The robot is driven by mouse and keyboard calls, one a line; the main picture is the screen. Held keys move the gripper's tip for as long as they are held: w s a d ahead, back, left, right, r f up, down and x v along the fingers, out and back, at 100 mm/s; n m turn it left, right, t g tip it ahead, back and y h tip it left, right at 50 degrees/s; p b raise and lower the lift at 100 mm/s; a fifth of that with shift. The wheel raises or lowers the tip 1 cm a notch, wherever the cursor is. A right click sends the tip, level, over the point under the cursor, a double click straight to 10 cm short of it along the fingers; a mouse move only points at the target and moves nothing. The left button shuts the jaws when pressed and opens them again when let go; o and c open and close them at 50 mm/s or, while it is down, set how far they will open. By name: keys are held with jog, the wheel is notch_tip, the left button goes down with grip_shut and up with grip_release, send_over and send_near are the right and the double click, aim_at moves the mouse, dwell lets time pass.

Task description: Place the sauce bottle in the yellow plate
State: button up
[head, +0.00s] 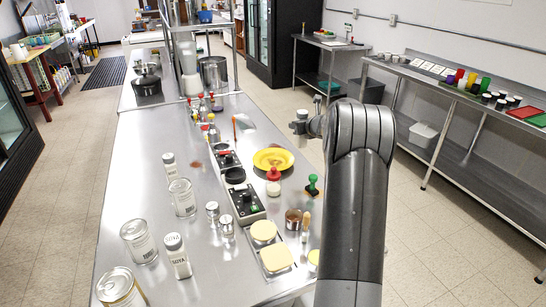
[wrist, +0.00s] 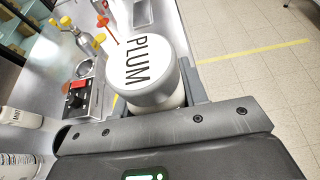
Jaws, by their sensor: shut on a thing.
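My gripper (head: 308,125) is shut on a bottle with a white lid marked PLUM (wrist: 150,70), seen close up in the wrist view. In the head view this bottle (head: 299,122) is small and held up off the steel counter, near its right edge. The yellow plate (head: 262,165) lies on the counter in the head view, below and left of my gripper, and looks empty.
A red-topped bottle (head: 273,182) stands just in front of the plate, and a green-handled stamp (head: 312,185) is to its right. White SOYA bottles (head: 177,256) and cans (head: 138,242) stand on the near left counter.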

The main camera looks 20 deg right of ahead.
jog(key=shift+w+a+f, duration=1.3)
jog(key=shift+w+f, duration=0.05)
jog(key=shift+f, duration=0.45)
jog(key=shift+w+a+f, duration=1.35)
jog(key=shift+w+f, duration=0.05)
jog(key=shift+f, duration=0.4)
jog(key=shift+w+a+f, duration=1.3)
jog(key=shift+w+f, duration=0.05)
jog(key=shift+f, duration=0.45)
jog(key=shift+f, duration=0.1)
jog(key=o, duration=1.2)
jog(key=shift+f, duration=0.1)
